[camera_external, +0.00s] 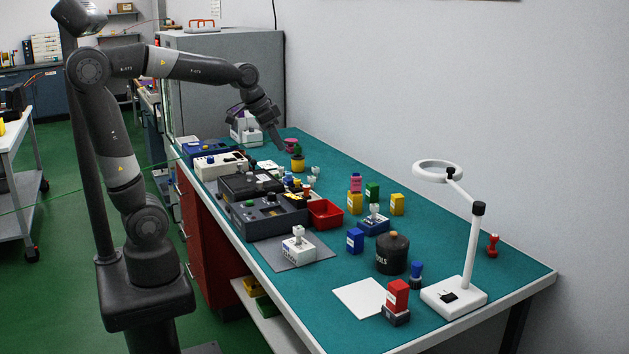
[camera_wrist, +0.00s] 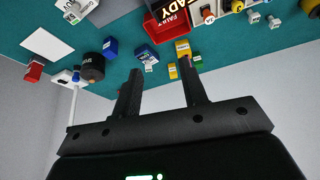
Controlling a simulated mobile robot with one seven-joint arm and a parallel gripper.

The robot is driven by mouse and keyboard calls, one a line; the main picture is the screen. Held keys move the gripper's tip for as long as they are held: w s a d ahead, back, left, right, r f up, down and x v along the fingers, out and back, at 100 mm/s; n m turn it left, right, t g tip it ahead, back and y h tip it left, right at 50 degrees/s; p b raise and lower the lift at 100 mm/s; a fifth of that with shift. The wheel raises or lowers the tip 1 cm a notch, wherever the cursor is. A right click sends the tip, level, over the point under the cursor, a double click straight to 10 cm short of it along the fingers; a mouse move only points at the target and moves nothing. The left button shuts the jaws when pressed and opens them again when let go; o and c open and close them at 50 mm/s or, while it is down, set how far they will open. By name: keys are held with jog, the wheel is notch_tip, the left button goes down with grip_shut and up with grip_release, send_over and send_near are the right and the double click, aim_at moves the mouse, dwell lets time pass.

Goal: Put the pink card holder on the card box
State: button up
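A small pink block (camera_external: 356,182), which looks like the pink card holder, sits on top of a yellow labelled block (camera_external: 354,204) in the middle of the table. In the wrist view the yellow block (camera_wrist: 182,46) shows upside down, partly near a fingertip. I cannot tell for certain which object is the card box. My gripper (camera_external: 281,145) is over the far end of the table, well away from the pink block. In the wrist view its two fingers (camera_wrist: 160,78) are spread apart with nothing held between them.
Close by stand a green block (camera_external: 372,192), another yellow block (camera_external: 397,204) and a red bin (camera_external: 325,214). A magenta round item (camera_external: 291,144) lies by my gripper. A black pot (camera_external: 392,254) and magnifier lamp (camera_external: 454,296) stand nearer. The wall-side strip is mostly clear.

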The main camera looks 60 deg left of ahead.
jog(key=s+f+n, duration=0.1)
jog(key=s+f, duration=0.3)
jog(key=s, duration=1.1)
jog(key=shift+s+f+n+t+y, duration=0.2)
jog(key=shift+s+n+t+y, duration=0.1)
jog(key=shift+s+n, duration=0.1)
